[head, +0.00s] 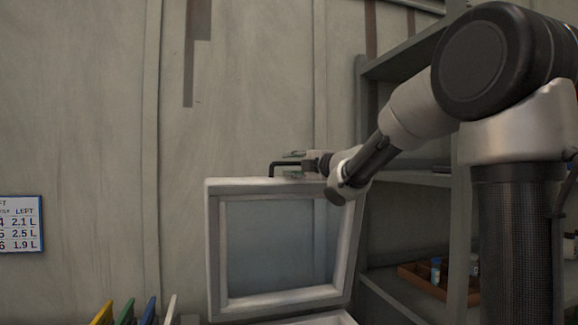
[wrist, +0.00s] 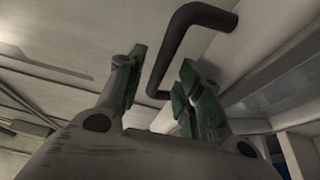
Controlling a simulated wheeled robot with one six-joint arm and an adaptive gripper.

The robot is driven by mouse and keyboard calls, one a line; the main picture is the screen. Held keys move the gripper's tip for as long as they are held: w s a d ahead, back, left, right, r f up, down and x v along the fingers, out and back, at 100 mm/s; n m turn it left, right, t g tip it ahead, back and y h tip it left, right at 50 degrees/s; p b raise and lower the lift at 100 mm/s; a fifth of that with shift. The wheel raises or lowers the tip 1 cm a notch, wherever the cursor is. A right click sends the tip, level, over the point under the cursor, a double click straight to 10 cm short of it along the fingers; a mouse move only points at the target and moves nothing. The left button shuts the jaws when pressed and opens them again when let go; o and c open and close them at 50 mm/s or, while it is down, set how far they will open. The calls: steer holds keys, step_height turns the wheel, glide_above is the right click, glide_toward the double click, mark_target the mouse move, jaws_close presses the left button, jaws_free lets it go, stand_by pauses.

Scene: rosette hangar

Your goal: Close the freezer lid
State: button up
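The freezer lid (head: 212,250) stands raised, nearly upright, in the head view. It is a pale frame around a grey inner panel. Its black bar handle (head: 272,168) sticks up at the top edge; the handle also shows in the wrist view (wrist: 178,45). My gripper (head: 292,164) is at the lid's top edge, beside the handle. In the wrist view my gripper (wrist: 163,72) has its green-padded fingers apart, with the handle's bar showing in the gap between them. I cannot tell whether a finger touches the bar. Part of the freezer body (head: 320,320) shows below the lid.
Grey shelving (head: 385,180) stands right of the lid, behind my arm, with a brown divided tray (head: 425,284) low down. Coloured upright panels (head: 125,312) stand at the bottom left. A chart (head: 20,225) hangs on the wall at the left edge.

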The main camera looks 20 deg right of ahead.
steer(key=shift+x, duration=1.35)
jaws_close()
